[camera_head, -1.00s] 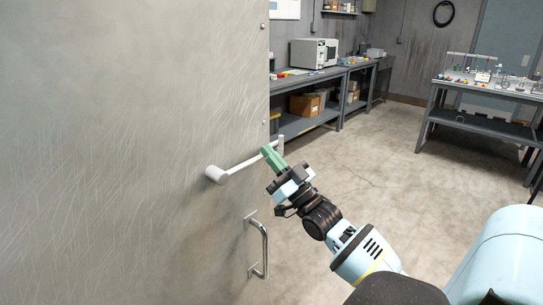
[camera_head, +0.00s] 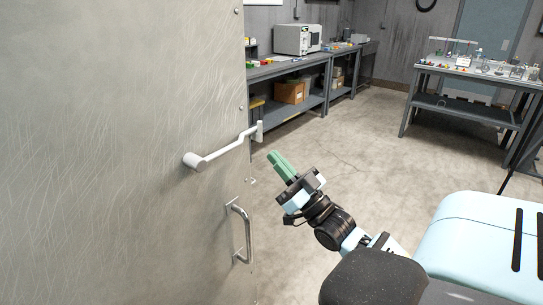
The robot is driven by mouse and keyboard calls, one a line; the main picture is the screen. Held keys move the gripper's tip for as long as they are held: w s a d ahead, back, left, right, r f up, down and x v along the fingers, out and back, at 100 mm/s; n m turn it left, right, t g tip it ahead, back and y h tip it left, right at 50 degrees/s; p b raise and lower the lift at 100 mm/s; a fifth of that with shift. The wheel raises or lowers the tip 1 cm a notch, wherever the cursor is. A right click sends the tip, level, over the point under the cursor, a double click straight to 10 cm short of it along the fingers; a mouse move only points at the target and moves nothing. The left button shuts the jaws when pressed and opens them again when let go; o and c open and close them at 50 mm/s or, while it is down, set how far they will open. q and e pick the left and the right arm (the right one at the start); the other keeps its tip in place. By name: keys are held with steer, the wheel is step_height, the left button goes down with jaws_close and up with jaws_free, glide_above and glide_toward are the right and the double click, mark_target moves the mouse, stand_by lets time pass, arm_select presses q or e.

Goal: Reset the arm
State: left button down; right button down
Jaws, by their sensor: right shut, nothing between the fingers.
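My right gripper (camera_head: 275,160) has green fingers held together and empty. It is in the middle of the camera_head view, to the right of the metal door panel (camera_head: 120,150) and apart from it. A light grey lever handle (camera_head: 222,149) sticks out from the panel, up and to the left of my fingertips. A gap shows between the lever's end and the fingers. My left gripper is not in view.
A curved metal pull handle (camera_head: 240,232) sits lower on the panel. A long workbench (camera_head: 290,68) with a white box-shaped device (camera_head: 298,39) stands behind. Another table (camera_head: 480,76) with small items stands at the back right. The floor (camera_head: 355,150) between is clear.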

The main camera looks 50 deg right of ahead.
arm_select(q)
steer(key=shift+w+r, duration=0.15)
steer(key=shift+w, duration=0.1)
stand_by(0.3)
